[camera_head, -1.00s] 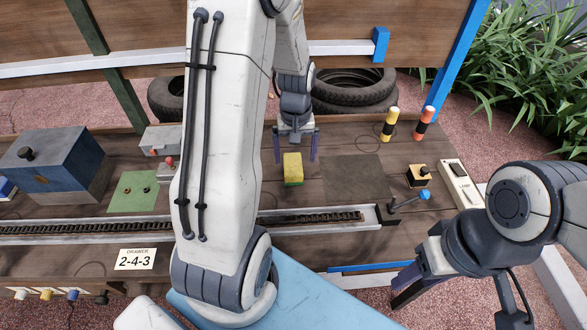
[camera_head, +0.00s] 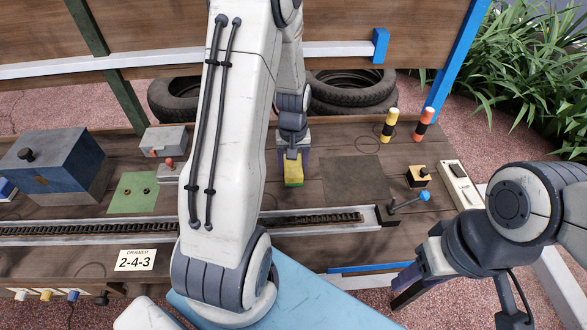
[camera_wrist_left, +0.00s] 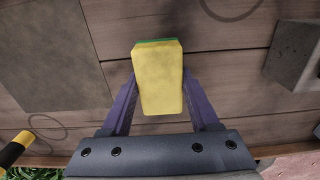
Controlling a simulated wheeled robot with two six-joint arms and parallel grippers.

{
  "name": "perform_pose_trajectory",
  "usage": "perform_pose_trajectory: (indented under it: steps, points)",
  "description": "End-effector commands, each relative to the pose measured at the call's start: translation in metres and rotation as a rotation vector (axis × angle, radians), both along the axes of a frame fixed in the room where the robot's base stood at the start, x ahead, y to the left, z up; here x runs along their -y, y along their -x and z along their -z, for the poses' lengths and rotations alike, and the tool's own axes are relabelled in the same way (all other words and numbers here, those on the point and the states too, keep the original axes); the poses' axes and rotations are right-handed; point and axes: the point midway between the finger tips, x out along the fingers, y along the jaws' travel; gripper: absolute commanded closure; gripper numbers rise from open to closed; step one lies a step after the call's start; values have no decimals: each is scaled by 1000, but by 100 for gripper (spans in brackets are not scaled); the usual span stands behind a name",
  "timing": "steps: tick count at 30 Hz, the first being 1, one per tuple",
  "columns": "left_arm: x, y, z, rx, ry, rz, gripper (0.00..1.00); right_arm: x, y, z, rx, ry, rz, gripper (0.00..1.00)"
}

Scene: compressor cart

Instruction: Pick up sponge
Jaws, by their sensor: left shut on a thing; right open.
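The sponge (camera_head: 293,174) is a small yellow block with a green layer. It stands on the wooden bench top behind the chain rail. My left gripper (camera_head: 293,158) reaches down over it from behind. In the left wrist view the sponge (camera_wrist_left: 158,80) sits between the two purple fingers of the left gripper (camera_wrist_left: 162,102), which are shut on it. I cannot tell whether it is clear of the bench. My right gripper (camera_head: 405,288) is open and empty, low at the front right; its fingers are partly hidden by my arm.
A dark square mat (camera_head: 354,180) lies right of the sponge. A chain rail (camera_head: 315,221) runs in front.

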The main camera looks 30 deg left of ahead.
Motion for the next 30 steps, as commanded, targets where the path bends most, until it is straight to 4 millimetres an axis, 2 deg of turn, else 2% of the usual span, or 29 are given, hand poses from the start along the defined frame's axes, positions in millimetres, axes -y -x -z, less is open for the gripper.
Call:
perform_pose_trajectory:
  steps: [8,11,15,24,30]
  points:
    - [-1,0,-8,2,0,0,91,0,0,0,0,0,0,50]
    - [-1,-1,-19,4,-2,-1,91,0,0,0,0,0,0,50]
    - [-1,-1,-45,7,-3,-1,91,0,0,0,0,0,0,50]
    - [55,44,-83,4,-1,6,91,0,0,4,0,0,0,50]
    - [80,64,-102,4,0,3,91,0,0,3,0,0,0,50]
